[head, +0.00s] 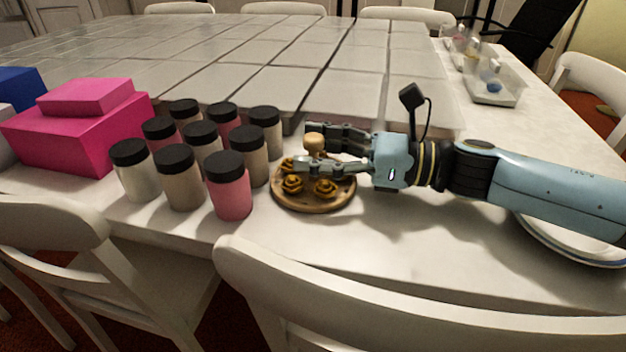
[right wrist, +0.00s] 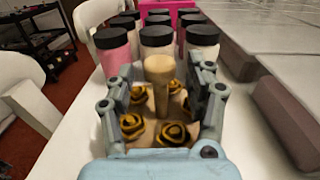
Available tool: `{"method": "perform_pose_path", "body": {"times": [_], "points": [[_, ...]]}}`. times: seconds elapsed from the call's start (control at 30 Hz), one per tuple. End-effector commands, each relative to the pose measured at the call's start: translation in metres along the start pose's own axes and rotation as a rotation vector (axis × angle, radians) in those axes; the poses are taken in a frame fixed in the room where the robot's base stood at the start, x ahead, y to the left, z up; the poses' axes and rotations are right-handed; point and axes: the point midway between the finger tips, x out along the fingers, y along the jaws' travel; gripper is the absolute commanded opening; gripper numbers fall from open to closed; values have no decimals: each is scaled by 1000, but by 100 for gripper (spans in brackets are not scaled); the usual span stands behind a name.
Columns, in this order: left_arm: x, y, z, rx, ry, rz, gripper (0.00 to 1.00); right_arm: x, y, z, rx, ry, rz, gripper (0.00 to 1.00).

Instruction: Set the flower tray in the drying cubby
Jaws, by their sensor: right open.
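The flower tray (head: 318,206) is a round wooden board with a pale knobbed post (head: 314,141) at its centre and several golden-brown roses (head: 325,187) around it. It rests on the white table near the front edge. My right gripper (head: 306,149) reaches in from the right, low over the tray. In the right wrist view its open fingers (right wrist: 160,80) stand on either side of the post (right wrist: 159,72), with gaps visible. My left gripper is out of view. No drying cubby can be clearly told; a grey tiled block (head: 270,80) stands behind, with brownish recesses or panels (right wrist: 285,115) on its side.
Several black-lidded jars (head: 228,185), pink and beige, crowd just left of the tray. Pink boxes (head: 70,125) stand farther left. A plate (head: 570,240) lies under my right arm. Clear trays (head: 490,85) sit at the back right. White chairs (head: 400,300) line the front edge.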

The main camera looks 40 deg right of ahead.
Motion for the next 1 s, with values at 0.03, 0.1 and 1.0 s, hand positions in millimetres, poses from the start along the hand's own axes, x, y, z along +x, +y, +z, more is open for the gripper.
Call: {"method": "perform_pose_path", "body": {"times": [0.03,0.1,1.0], "points": [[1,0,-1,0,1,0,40,4,0,0,-1,-2,-1,54],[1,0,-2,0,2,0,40,6,0,0,-1,0,-1,54],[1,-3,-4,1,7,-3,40,5,0,0,0,1,-1,0]]}}
